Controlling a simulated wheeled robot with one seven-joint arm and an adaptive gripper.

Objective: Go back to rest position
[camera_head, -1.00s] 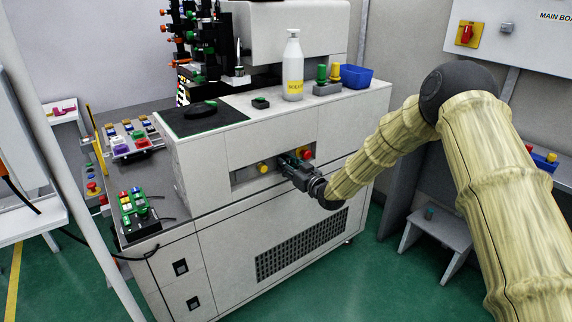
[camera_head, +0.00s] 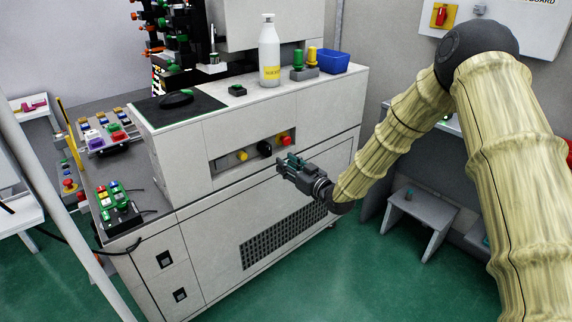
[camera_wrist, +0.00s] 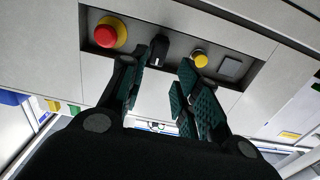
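My gripper (camera_head: 288,164) is held in front of the machine's recessed control panel (camera_head: 225,163), apart from it. In the wrist view its two green-padded fingers (camera_wrist: 163,88) are spread with a clear gap and nothing between them. Beyond the fingertips is a black knob (camera_wrist: 157,50), which also shows in the head view (camera_head: 265,149). A red button with a yellow base (camera_wrist: 108,34) is on one side of the knob and a yellow button (camera_wrist: 200,58) on the other. My arm reaches in from the right.
On the machine top stand a white bottle (camera_head: 269,55), green and yellow buttons on a grey block (camera_head: 304,67), and a blue bin (camera_head: 333,61). A grey step stool (camera_head: 420,210) stands at right. Green floor (camera_head: 350,285) in front is open.

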